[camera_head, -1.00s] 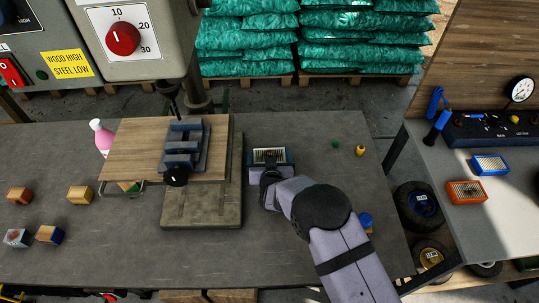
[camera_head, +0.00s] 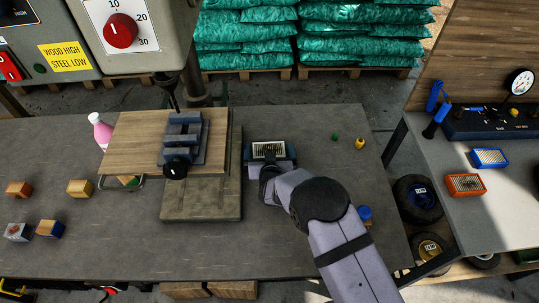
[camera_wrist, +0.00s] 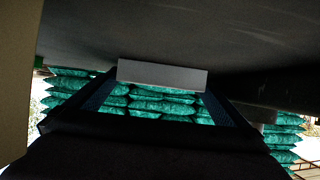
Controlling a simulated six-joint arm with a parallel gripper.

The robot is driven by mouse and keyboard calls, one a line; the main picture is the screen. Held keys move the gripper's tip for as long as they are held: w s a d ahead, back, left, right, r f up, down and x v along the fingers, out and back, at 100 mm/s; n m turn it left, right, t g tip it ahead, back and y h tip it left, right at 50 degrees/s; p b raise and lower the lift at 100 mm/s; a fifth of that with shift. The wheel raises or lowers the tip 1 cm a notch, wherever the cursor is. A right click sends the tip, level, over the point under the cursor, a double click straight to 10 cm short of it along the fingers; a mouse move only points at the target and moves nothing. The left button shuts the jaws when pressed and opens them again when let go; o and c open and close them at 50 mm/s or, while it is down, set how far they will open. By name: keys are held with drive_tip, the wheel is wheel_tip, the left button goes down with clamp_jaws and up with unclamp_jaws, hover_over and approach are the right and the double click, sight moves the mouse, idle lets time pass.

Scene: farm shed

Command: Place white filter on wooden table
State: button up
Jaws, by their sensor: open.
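The white filter (camera_head: 269,149), with a pale rim and a beige pleated face, lies on the dark grey workbench (camera_head: 300,225), right of the drill press. It shows in the wrist view as a pale edge (camera_wrist: 162,75) ahead of the jaws. My gripper (camera_head: 270,157) is low over the bench at the filter's near side. Its dark jaws are open, one on either side of the filter; I cannot tell whether they touch it. A wooden board (camera_head: 130,142) lies on the drill press, left of my gripper. Its right part carries a dark vise (camera_head: 182,140).
Several small wooden blocks (camera_head: 79,189) and a pink bottle (camera_head: 101,132) are at the left. A small green item (camera_head: 335,136), a yellow one (camera_head: 360,143) and a blue one (camera_head: 364,212) are at the right. A side table (camera_head: 507,218) holds blue (camera_head: 490,158) and orange (camera_head: 466,184) filters.

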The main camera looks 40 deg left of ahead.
drive_tip(key=shift+b+v, duration=0.75)
drive_tip(key=shift+v, duration=2.75)
drive_tip(key=shift+r, duration=0.1)
drive_tip(key=shift+s+d+f+b, duration=0.25)
drive_tip(key=shift+d+f+b, duration=0.1)
drive_tip(key=shift+b, duration=0.5)
drive_tip(key=shift+s+d+y+b, duration=0.2)
drive_tip(key=shift+s+y+b, duration=0.1)
drive_tip(key=shift+b, duration=0.2)
drive_tip(key=shift+s+d+r, duration=0.15)
drive_tip(key=shift+d, duration=0.05)
drive_tip(key=shift+p+x, duration=0.4)
drive_tip(key=shift+x, duration=1.3)
drive_tip(key=shift+r+p+x, duration=0.15)
drive_tip(key=shift+x, duration=0.85)
drive_tip(key=shift+r+p+x, duration=0.1)
drive_tip(key=shift+p+x, duration=0.05)
drive_tip(key=shift+x, duration=0.9)
drive_tip(key=shift+c, duration=0.3)
